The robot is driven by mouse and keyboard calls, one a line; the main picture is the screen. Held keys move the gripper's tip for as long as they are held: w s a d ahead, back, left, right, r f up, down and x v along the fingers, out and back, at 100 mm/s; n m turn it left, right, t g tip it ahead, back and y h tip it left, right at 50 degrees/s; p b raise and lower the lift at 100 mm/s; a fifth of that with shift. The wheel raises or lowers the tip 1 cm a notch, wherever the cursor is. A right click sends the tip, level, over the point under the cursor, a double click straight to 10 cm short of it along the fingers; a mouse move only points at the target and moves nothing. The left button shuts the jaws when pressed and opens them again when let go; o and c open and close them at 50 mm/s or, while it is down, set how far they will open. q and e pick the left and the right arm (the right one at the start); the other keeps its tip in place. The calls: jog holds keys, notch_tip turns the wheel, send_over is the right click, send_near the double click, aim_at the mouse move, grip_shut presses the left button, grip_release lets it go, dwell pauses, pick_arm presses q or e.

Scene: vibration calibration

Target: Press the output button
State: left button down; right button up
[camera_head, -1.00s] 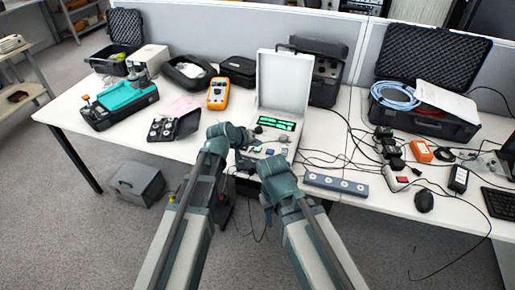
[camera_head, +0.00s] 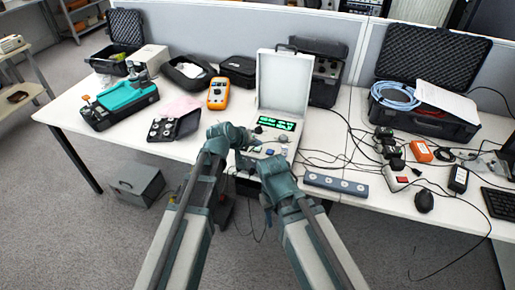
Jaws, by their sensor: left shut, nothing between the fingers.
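The calibrator (camera_head: 284,85) is a white case with its lid standing open, at the table's middle near the front edge. Its green lit display (camera_head: 276,124) shows on the panel, with small buttons (camera_head: 268,152) below it. The output button cannot be told apart from the others at this size. My left gripper (camera_head: 246,160) is shut and empty, low at the left front corner of the panel. My right arm (camera_head: 277,178) reaches to the front edge of the case, and its fingertips are hidden behind its own wrist.
An orange multimeter (camera_head: 218,93) and a small black case (camera_head: 174,126) lie left of the calibrator. Loose black cables cross the table to the right. A black case (camera_head: 318,72) stands behind.

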aim_at(256, 152)
pick_arm(q)
jog(key=shift+f, duration=0.1)
jog(key=shift+f+b, duration=0.4)
jog(key=shift+b, duration=0.1)
jog(key=shift+r, duration=0.1)
jog(key=shift+r+p, duration=0.45)
jog(key=shift+p, duration=0.05)
dwell(0.3)
notch_tip(256, 152, up, 6)
jog(key=p, duration=0.6)
